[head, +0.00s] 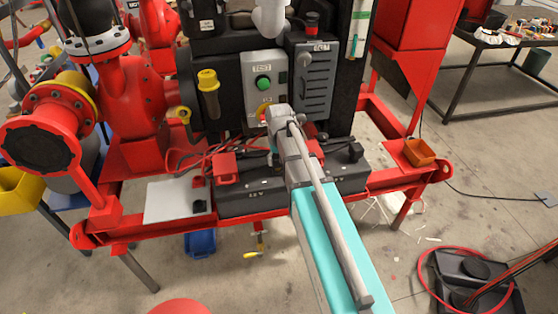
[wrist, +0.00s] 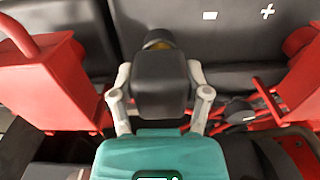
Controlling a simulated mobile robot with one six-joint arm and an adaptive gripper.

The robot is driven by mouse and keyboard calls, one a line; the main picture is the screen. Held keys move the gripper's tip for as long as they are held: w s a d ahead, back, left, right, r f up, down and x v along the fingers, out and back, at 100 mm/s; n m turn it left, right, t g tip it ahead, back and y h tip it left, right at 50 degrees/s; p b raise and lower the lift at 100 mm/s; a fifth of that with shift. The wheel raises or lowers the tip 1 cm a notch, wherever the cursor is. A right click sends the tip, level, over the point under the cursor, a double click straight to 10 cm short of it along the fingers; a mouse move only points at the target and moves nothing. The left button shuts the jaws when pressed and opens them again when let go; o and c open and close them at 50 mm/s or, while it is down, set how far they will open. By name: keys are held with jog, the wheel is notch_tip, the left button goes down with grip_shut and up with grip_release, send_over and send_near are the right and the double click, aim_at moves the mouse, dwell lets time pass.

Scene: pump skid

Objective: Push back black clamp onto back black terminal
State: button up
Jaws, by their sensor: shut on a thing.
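In the wrist view my gripper (wrist: 161,78) is shut on a black block-shaped clamp (wrist: 162,88), with one grey finger on each side. A brass terminal (wrist: 158,41) with a dark rim shows just past the clamp's far end. The clamp hides the lower part of this terminal, so I cannot tell whether they touch or how far the clamp sits on it. In the head view my arm reaches over the batteries and hides the clamp and the terminal.
Red block-shaped clamps stand left (wrist: 50,85) and right (wrist: 304,78) of my gripper, close by. The front battery (head: 248,196) has a "12 V" mark. Red cables (head: 190,157) run behind it. The control panel (head: 264,85) rises behind. A white plate (head: 170,201) lies left.

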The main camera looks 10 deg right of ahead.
jog(key=shift+f+b, duration=0.95)
dwell(0.4)
jog(key=o, duration=1.4)
jog(key=s+r+p, duration=0.3)
jog(key=s, duration=0.2)
jog(key=s+r+p, duration=0.2)
jog(key=s, duration=0.3)
jog(key=s+r+p, duration=0.3)
jog(key=s, duration=0.2)
jog(key=shift+s+d+r+p, duration=0.1)
jog(key=shift+d+r+p, duration=0.05)
jog(key=shift+r+p, duration=0.15)
